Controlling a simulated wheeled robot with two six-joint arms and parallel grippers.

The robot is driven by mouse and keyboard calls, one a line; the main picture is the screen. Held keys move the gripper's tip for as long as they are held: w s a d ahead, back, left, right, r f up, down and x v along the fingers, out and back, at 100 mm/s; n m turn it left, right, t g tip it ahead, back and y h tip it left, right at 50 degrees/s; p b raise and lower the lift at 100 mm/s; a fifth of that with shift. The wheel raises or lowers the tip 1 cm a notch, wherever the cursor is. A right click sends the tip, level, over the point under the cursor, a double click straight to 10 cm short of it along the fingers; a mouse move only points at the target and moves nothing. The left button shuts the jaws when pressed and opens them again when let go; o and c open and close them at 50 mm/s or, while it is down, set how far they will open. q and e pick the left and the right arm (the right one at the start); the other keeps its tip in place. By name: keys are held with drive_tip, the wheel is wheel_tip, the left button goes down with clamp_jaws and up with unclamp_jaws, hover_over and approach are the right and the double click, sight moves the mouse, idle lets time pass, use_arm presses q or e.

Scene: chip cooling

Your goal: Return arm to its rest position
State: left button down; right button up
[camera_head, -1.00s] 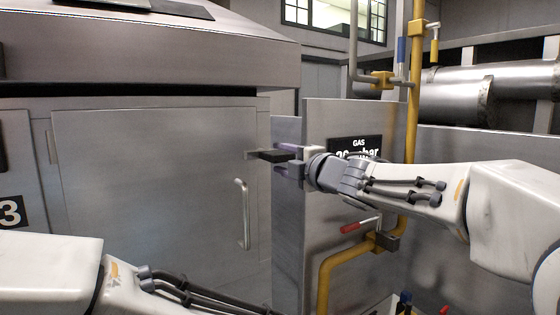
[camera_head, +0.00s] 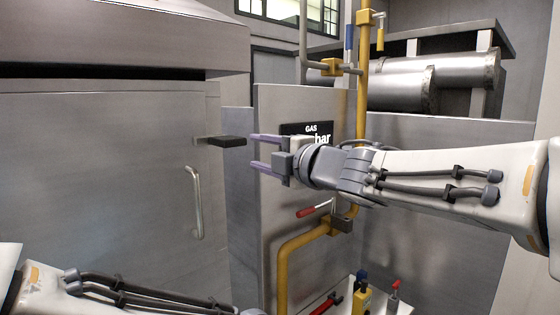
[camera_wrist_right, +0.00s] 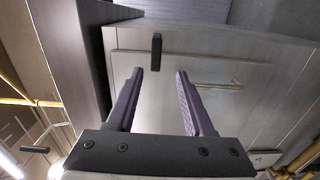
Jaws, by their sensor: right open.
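My right gripper (camera_head: 268,152) is open and empty in the head view, pointing left in front of the grey panel with the GAS sign. Its purple fingers are apart, a short way right of the black latch handle (camera_head: 226,141) on the cabinet door (camera_head: 110,190) and not touching it. In the right wrist view the open fingers (camera_wrist_right: 157,85) show with nothing between them, and the black latch handle (camera_wrist_right: 156,51) lies beyond them. My left arm enters at the lower left of the head view; its gripper is out of frame.
The door carries a vertical metal bar handle (camera_head: 195,203). A yellow gas pipe (camera_head: 284,270) with a red-handled valve (camera_head: 312,209) runs below and behind my right arm. Small valves with blue and red tops (camera_head: 361,290) stand at the bottom. Metal cylinders (camera_head: 450,80) lie at the back right.

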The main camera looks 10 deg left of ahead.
drive_tip(key=s+d+f+m+g+h, duration=0.1)
drive_tip(key=s+d+f+m+h, duration=0.3)
drive_tip(key=f, duration=0.3)
drive_tip(key=s+d+f+m+g+h+p, duration=0.1)
drive_tip(key=d+f+m+h, duration=0.2)
drive_tip(key=f+m, duration=0.35)
drive_tip(key=s+d+f+m+h, duration=0.3)
drive_tip(key=d+f+m, duration=0.1)
drive_tip(key=f, duration=0.3)
drive_tip(key=s+d+f+m+g+h, duration=0.1)
drive_tip(key=s+d+f+m+g, duration=0.1)
drive_tip(key=s, duration=0.5)
drive_tip(key=s+d+f+m+g+h, duration=0.1)
drive_tip(key=s+d+f+m+g, duration=0.1)
drive_tip(key=s+f, duration=0.4)
drive_tip(key=s+d+f+m+g+p, duration=0.1)
drive_tip(key=s+d+f+m+g, duration=0.1)
drive_tip(key=s, duration=0.6)
wheel_tip(320, 180, down, 3)
drive_tip(key=d+g, duration=0.1)
drive_tip(key=g, duration=0.2)
drive_tip(key=shift+d+r+h, duration=0.15)
drive_tip(key=shift+d+h, duration=0.2)
drive_tip(key=shift+h, duration=0.05)
drive_tip(key=shift+s, duration=0.1)
